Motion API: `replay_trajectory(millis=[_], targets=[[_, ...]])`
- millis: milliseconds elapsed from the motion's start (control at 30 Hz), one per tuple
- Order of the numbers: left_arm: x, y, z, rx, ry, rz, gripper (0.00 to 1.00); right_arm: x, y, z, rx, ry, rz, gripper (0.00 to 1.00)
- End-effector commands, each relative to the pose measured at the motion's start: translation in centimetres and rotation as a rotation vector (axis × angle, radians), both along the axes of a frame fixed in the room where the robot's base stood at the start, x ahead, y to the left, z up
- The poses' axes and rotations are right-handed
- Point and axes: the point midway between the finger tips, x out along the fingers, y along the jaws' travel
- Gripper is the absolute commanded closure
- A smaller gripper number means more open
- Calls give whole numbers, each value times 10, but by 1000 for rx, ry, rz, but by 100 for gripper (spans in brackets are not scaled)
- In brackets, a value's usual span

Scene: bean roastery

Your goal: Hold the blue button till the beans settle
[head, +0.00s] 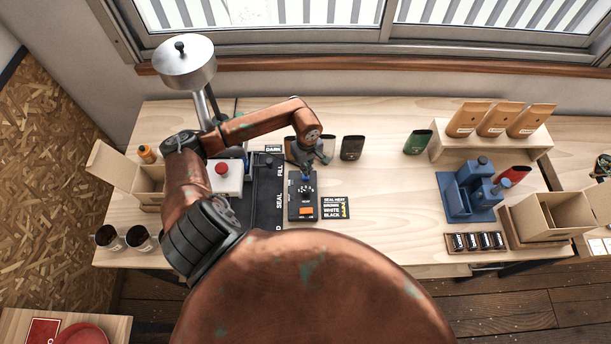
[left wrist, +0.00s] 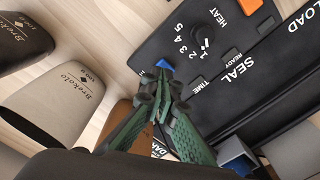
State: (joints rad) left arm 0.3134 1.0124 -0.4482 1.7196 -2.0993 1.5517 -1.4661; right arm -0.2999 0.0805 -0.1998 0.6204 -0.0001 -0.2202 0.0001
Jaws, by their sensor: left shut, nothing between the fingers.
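The blue button (head: 306,179) sits at the far end of a black control panel (head: 302,205) with a dial and an orange switch. It shows as a small blue wedge (left wrist: 165,65) in the left wrist view, partly hidden by my fingertips. My left gripper (head: 307,170) is shut and empty, its green fingers pointing down at the button. In the left wrist view the left gripper's tips (left wrist: 160,82) overlap the button's near edge. I cannot tell whether they press it or hover just above. No beans are visible. My right gripper is out of view.
A black sealer bed (head: 267,190) and a white box with a red button (head: 222,168) lie left of the panel. A metal hopper (head: 185,65) stands behind. The table's front middle is clear.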

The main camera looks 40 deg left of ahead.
Motion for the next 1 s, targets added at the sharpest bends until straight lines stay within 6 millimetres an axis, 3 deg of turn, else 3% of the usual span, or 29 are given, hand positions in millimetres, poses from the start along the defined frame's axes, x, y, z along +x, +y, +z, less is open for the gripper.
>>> replay_trajectory(millis=[800,1000], targets=[[0,0,-25,0,0,0,100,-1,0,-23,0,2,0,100],[0,0,-23,0,0,0,100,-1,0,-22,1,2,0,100]])
